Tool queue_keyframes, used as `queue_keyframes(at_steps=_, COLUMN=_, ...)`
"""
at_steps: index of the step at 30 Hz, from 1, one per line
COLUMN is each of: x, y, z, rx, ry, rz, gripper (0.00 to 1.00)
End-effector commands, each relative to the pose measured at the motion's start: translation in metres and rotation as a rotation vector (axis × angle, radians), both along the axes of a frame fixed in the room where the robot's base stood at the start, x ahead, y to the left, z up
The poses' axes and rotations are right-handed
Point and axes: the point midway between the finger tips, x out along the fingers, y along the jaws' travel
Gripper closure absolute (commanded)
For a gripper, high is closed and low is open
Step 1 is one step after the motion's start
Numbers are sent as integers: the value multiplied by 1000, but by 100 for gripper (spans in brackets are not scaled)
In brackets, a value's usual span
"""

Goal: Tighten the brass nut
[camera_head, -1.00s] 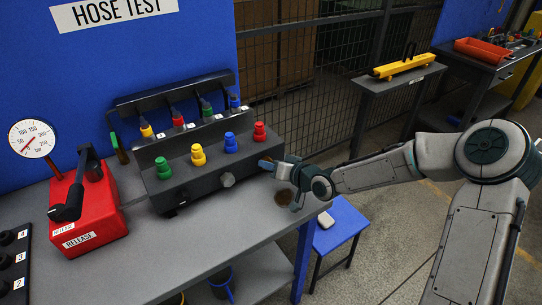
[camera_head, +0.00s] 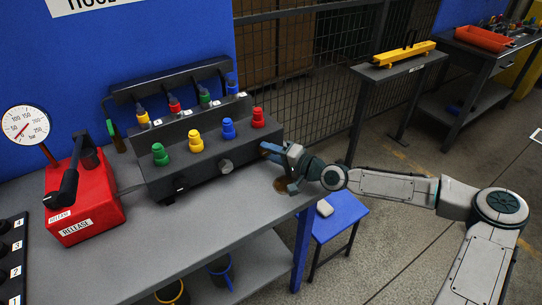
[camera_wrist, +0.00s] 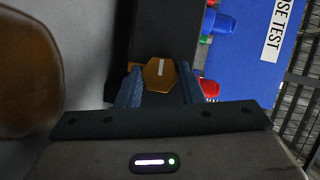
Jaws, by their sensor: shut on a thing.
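The brass nut (camera_wrist: 158,74) is a hexagon with a pale line mark on its face, on the end of the dark manifold block (camera_head: 205,158). In the wrist view my gripper (camera_wrist: 159,88) has one blue finger on each side of the nut and is shut on it. In the head view my gripper (camera_head: 272,166) is at the right end of the block, and the nut is hidden there. A grey hex plug (camera_head: 225,166) is on the block's front face.
Green, yellow, blue and red fittings stand on the block; coloured hose ends hang behind. A red pump (camera_head: 83,198) with a gauge (camera_head: 25,124) stands left. A brown round thing (camera_wrist: 25,75) is close beside my gripper. A blue stool (camera_head: 340,216) is below.

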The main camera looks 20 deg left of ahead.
Motion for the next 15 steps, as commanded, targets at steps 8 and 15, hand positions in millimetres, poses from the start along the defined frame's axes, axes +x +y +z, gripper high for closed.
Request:
queue_keyframes(at_steps=8, x=-1, y=0, z=-1, rx=25, ry=33, rz=2, gripper=89)
queue_keyframes(at_steps=15, x=-1, y=1, z=-1, rx=25, ry=35, rz=3, gripper=89)
